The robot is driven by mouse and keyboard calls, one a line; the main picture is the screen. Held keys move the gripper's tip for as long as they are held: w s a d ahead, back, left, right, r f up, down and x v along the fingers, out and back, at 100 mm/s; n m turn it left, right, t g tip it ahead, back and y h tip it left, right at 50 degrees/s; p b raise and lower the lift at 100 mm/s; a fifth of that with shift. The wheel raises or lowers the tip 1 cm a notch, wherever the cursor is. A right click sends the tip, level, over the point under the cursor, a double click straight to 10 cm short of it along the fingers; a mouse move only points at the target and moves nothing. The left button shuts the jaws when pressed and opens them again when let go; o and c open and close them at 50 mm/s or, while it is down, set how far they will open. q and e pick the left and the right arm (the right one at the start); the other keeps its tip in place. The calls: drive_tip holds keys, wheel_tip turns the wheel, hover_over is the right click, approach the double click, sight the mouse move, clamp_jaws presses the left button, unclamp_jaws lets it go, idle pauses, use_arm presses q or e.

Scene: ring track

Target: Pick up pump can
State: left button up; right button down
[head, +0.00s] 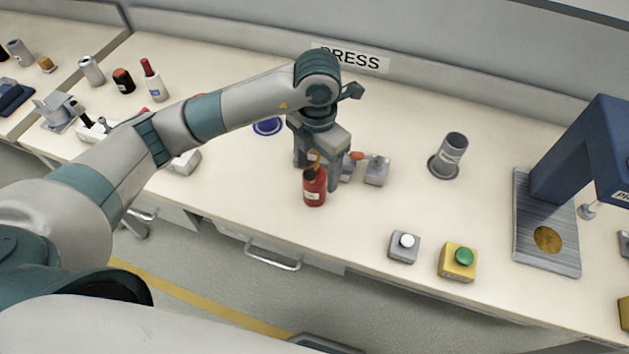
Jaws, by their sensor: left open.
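A red can (314,188) with a dark neck and a pale label stands upright on the bench; it looks like the pump can. My left arm reaches in from the left, and its gripper (318,172) points down just behind and above the can. The gripper is open, with one finger to the left of the can's top and the other to its right. The gripper partly hides the area behind the can, where a small orange part shows between the fingers. I cannot tell whether a finger touches the can. My right gripper is not in view.
A small grey fixture (376,171) stands close right of the gripper. Farther right are a grey cup (451,155), a white-button box (404,247), a yellow green-button box (458,262) and a blue press (577,160). Bottles and tools stand left. The bench between cup and buttons is clear.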

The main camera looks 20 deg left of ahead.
use_arm(q)
drive_tip(key=shift+f, duration=1.2)
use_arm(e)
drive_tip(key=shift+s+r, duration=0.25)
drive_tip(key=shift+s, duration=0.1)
use_arm(q)
drive_tip(key=shift+f+p, duration=0.1)
drive_tip(key=shift+p, duration=0.2)
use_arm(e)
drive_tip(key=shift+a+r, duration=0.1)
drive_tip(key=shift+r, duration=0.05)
use_arm(q)
drive_tip(key=shift+s+a+f+p, duration=0.1)
drive_tip(key=shift+a+f+p, duration=0.05)
drive_tip(key=shift+f+p, duration=0.5)
wheel_tip(320, 180, down, 2)
drive_tip(key=shift+a+f+p, duration=0.1)
drive_tip(key=shift+f+p, duration=0.05)
drive_tip(key=shift+p, duration=0.25)
drive_tip(key=shift+f, duration=0.7)
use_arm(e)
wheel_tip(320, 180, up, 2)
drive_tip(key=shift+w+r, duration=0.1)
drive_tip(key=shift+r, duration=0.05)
use_arm(q)
drive_tip(key=shift+c, duration=0.6)
drive_tip(key=c, duration=1.1)
